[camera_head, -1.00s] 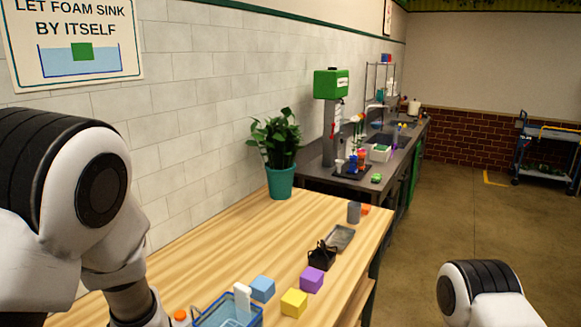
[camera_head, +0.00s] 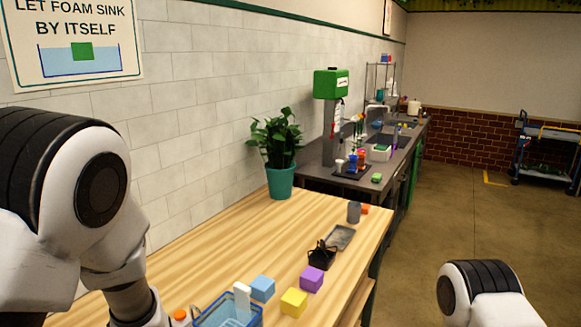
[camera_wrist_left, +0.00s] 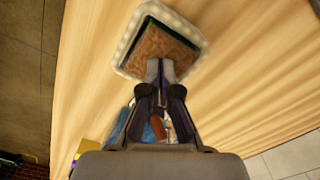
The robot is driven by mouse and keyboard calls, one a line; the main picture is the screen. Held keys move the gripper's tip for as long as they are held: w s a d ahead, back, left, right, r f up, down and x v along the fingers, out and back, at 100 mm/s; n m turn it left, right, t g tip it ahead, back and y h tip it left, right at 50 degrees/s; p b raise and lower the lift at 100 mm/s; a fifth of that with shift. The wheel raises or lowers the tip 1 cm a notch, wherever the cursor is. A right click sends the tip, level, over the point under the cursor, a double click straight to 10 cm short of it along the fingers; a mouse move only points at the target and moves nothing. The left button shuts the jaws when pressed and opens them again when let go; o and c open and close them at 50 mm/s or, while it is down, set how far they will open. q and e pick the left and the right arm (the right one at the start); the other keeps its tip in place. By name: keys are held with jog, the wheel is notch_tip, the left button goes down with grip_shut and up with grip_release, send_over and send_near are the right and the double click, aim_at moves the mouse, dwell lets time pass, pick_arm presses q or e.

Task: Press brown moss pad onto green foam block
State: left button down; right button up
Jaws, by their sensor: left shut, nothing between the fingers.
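In the left wrist view the brown moss pad (camera_wrist_left: 170,44) lies flat on top of the green foam block, whose dark green edge (camera_wrist_left: 172,27) shows around it. Both sit in a pale dish with a beaded rim (camera_wrist_left: 190,28). My left gripper (camera_wrist_left: 160,66) is shut with nothing between its fingers. Its tips overlap the near edge of the pad; I cannot tell whether they touch it. The pad, block and dish are not seen in the head view. My right gripper is out of view.
The table between plant and cubes is clear.

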pick_arm(q)
jog(key=shift+r+p, duration=2.95)
jog(key=shift+r, duration=0.55)
